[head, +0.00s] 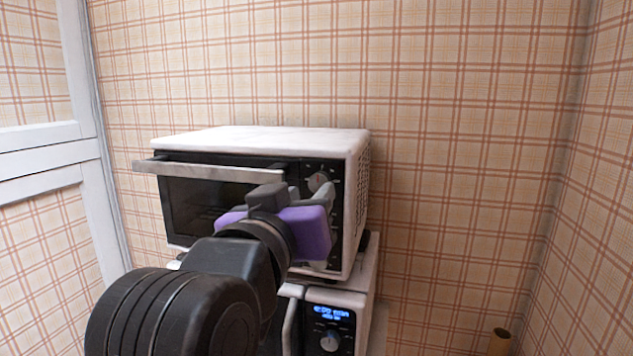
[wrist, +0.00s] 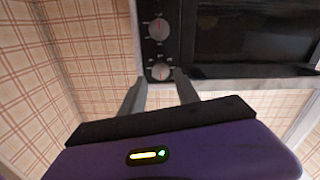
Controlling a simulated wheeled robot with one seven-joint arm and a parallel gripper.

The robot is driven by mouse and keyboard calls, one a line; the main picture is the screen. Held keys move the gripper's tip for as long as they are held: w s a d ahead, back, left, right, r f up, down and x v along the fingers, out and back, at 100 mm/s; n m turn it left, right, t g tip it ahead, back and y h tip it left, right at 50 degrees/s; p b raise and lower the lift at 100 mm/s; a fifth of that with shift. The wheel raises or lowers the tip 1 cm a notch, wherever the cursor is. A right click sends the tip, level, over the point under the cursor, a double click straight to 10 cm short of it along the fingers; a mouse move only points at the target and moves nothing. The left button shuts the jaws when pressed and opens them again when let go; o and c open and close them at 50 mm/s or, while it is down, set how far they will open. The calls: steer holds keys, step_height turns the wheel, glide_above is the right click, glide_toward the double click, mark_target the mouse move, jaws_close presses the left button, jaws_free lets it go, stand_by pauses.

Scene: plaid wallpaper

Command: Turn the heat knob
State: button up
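The white toaster oven (head: 260,141) has a dark control panel on its right side with round silver knobs. Its upper knob (head: 318,181) shows just beyond my gripper (head: 312,188). The wrist view looks turned over, so this knob (wrist: 160,71) appears low on the panel, with another knob (wrist: 158,28) above it in the picture. My gripper (wrist: 159,77) has its two grey fingers apart, with the upper knob in line with the gap between their tips. I cannot tell whether they touch it. My purple gripper body hides the lower panel in the head view. I cannot read the knob labels.
The oven's door handle (head: 210,170) juts out at the left of my gripper. A second white appliance (head: 330,325) with a blue display and a knob stands below the oven. A small brown cylinder (head: 500,341) is at the lower right. The space right of the oven is free.

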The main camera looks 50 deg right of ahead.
mark_target(318, 185)
steer(key=shift+p+x, duration=0.5)
steer(key=shift+x, duration=1.7)
steer(key=shift+c, duration=0.2)
jaws_close()
